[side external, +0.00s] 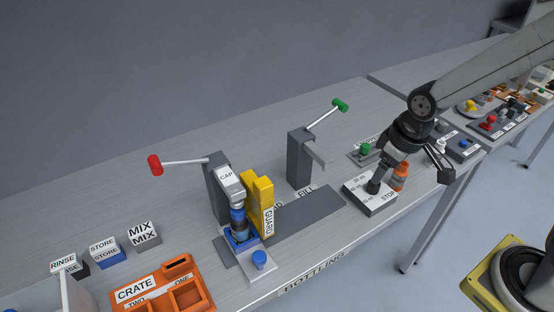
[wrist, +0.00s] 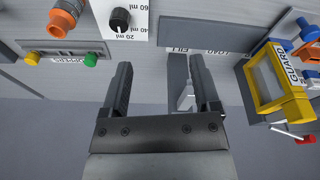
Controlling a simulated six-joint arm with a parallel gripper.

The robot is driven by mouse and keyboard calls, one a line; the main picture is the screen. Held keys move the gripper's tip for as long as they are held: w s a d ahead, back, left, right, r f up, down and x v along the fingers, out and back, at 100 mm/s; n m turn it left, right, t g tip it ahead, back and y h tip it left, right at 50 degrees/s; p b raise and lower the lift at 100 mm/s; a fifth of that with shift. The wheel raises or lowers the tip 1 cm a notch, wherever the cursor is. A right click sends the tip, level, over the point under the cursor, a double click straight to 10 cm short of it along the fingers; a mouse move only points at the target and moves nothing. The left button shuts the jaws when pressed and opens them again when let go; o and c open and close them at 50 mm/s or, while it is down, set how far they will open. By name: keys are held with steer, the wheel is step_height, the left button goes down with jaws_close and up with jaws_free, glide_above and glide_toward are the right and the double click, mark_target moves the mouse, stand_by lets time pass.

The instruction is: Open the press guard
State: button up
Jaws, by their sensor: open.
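The press stands at the left of the bench in the side view, with a CAP label (side external: 229,178) and a red-knobbed lever (side external: 155,166). Its yellow guard (side external: 257,188) stands upright beside the press head, labelled GUARD. The guard also shows at the right of the wrist view as a yellow frame (wrist: 262,82) with a clear pane. My gripper (side external: 384,172) is well to the right of the guard, over the area of the white dial box. In the wrist view my gripper (wrist: 160,80) is open and empty, with its fingers apart. It does not touch the guard.
A grey fill post (side external: 299,160) with a green-knobbed lever stands between my gripper and the guard. The dial box (side external: 372,204) and an orange bottle (side external: 400,172) are near my gripper. An orange crate (side external: 150,290) and labelled blocks lie at left.

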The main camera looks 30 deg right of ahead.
steer(key=w+a+r+n+g, duration=0.1)
steer(key=w+a+r+n, duration=0.1)
steer(key=w+a+n, duration=0.3)
steer(key=w+a+r+n, duration=0.2)
steer(key=a+n, duration=0.1)
steer(key=a, duration=0.3)
step_height(320, 180, up, 5)
steer(key=n+g, duration=0.1)
steer(key=n, duration=0.7)
glide_above(263, 182)
steer(key=shift+f, duration=3.9)
jaws_close()
steer(key=shift+r, duration=0.1)
